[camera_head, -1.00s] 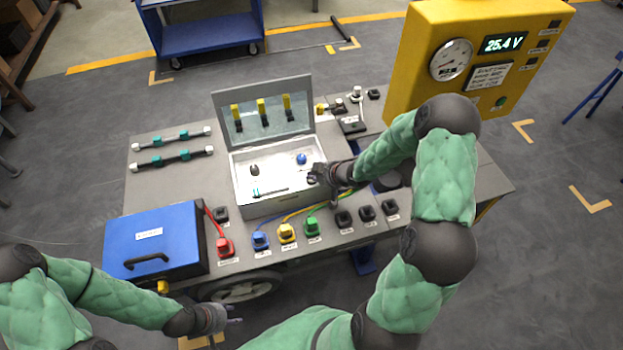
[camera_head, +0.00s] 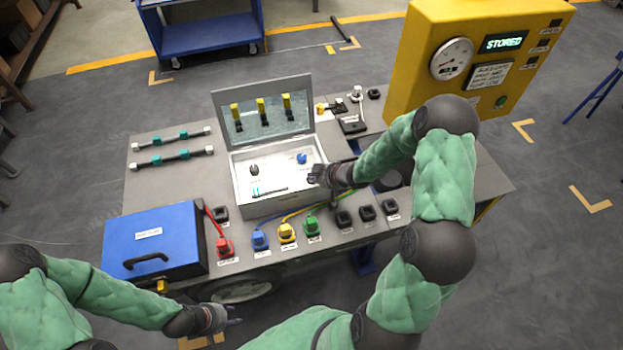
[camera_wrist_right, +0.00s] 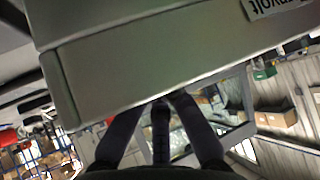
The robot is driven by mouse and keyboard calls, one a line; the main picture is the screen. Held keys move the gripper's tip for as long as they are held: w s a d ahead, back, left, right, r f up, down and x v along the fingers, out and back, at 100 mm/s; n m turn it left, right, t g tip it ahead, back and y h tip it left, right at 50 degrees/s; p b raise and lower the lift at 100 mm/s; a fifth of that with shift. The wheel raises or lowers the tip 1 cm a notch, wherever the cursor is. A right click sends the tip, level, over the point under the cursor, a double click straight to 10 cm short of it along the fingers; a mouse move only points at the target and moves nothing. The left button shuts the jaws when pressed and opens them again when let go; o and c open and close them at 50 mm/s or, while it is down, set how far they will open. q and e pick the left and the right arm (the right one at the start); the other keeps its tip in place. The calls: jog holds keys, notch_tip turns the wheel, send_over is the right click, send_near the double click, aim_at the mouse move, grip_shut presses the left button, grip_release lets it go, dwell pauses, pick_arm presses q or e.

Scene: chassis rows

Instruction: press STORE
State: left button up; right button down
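The yellow meter cabinet (camera_head: 410,70) at the upper right has a dial and a display (camera_head: 504,42) that reads STORED. My right gripper (camera_head: 313,178) is at the right end of the open grey box (camera_head: 262,209), with its fingertips over the box's inner panel. In the right wrist view its fingers (camera_wrist_right: 163,98) are together, empty, with tips against or close to a grey surface. I cannot make out a STORE button; the gripper may hide it. My left gripper (camera_head: 234,321) hangs at the front of the bench, apart from everything; its fingers are too small to judge.
A blue case (camera_head: 152,240) stands at the bench's left. Red (camera_head: 223,246), blue (camera_head: 260,240), yellow (camera_head: 286,232) and green (camera_head: 312,226) plugs with cables line the front. The raised lid (camera_head: 264,108) stands behind the box. Two dark bars lie at the back left.

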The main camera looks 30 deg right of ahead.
jog(key=shift+r+p, duration=0.45)
jog(key=shift+p, duration=0.15)
jog(key=shift+r, duration=0.1)
notch_tip(320, 180, up, 6)
jog(key=p, duration=0.6)
dwell(0.4)
dwell(0.6)
